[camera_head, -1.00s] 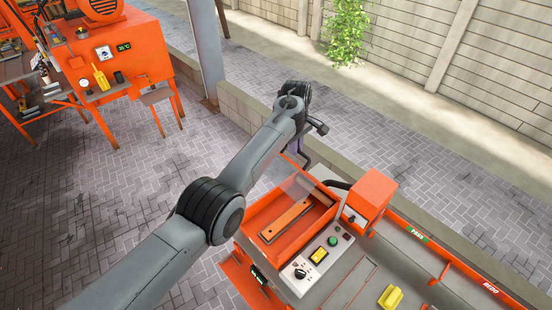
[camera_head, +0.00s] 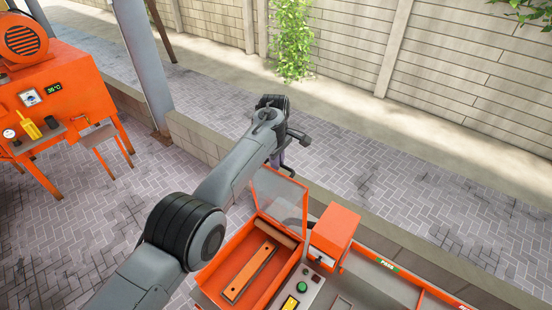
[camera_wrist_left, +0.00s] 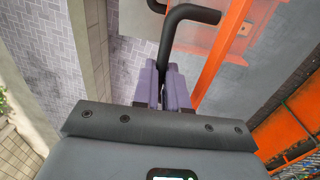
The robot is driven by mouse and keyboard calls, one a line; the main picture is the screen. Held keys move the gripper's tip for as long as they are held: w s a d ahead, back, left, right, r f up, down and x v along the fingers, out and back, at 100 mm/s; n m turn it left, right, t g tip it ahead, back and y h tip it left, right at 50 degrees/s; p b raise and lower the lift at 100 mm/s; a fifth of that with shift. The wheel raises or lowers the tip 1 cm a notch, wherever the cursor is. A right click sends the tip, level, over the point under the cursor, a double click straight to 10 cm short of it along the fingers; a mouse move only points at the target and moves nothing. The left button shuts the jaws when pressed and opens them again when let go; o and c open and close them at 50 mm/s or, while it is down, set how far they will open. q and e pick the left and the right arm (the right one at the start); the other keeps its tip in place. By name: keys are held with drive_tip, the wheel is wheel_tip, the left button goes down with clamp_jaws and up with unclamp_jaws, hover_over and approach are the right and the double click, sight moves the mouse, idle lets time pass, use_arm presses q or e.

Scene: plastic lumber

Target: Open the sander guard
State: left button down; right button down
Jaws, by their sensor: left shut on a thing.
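The sander guard (camera_head: 280,196) is a clear panel in an orange frame. It stands raised and tilted up at the back of the orange sander box (camera_head: 222,262), whose inside is uncovered. My left gripper (camera_head: 279,158) is at the guard's upper edge, partly hidden by my own wrist. In the left wrist view its purple fingers (camera_wrist_left: 165,88) are shut on the black bent handle (camera_wrist_left: 172,40), beside the guard's orange frame (camera_wrist_left: 222,55). My right gripper is in neither view.
An orange block housing (camera_head: 335,232) stands just right of the box. A control panel with a green button (camera_head: 302,287) lies in front. A low block wall (camera_head: 200,140) runs behind the machine. Another orange machine (camera_head: 65,105) stands at the left.

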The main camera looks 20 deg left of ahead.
use_arm(q)
drive_tip(key=shift+s+f, duration=0.25)
drive_tip(key=shift+f, duration=0.25)
drive_tip(key=c, duration=1.2)
unclamp_jaws()
drive_tip(key=shift+s, duration=0.1)
drive_tip(key=shift+o, duration=0.2)
drive_tip(key=shift+r, duration=0.2)
drive_tip(key=shift+r, duration=0.1)
